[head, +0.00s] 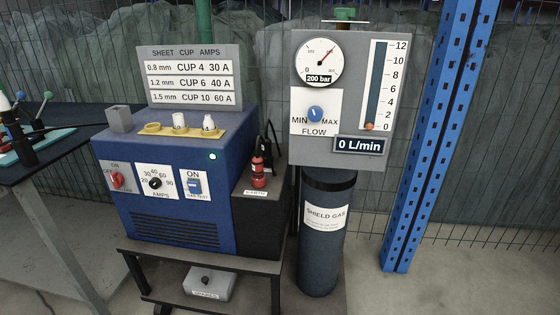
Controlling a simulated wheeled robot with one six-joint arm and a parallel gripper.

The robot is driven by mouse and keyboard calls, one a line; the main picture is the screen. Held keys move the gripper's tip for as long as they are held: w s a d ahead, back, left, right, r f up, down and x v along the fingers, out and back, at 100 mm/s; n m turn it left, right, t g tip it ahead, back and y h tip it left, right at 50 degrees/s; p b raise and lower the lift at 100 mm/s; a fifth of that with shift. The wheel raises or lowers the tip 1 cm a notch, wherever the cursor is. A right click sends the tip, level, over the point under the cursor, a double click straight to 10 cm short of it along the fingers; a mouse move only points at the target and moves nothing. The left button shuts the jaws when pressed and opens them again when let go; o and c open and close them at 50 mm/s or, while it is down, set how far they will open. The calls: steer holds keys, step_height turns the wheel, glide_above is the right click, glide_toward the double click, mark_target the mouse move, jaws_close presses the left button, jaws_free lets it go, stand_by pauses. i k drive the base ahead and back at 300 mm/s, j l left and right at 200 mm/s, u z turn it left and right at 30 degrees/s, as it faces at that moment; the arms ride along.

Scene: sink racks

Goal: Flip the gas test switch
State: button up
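The gas test switch (194,187) is a small blue switch on a white plate at the right of the blue welding machine's front panel. "ON" is printed above it and a small label that appears to read "GAS TEST" is below it. Its exact position is too small to tell. The flow display (360,146) reads "0 L/min", and the orange ball (370,126) sits at the bottom of the flow tube near 0. My gripper is not in view.
The panel also has a red ON/OFF switch (117,181), a black amps knob (155,183) and a lit green lamp (212,156). A blue flow knob (315,114) is on the gas board. A dark gas cylinder (322,250) and blue post (428,140) stand right. The panel front looks unobstructed.

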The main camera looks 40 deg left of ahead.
mark_target(194, 187)
steer(key=u, duration=2.05)
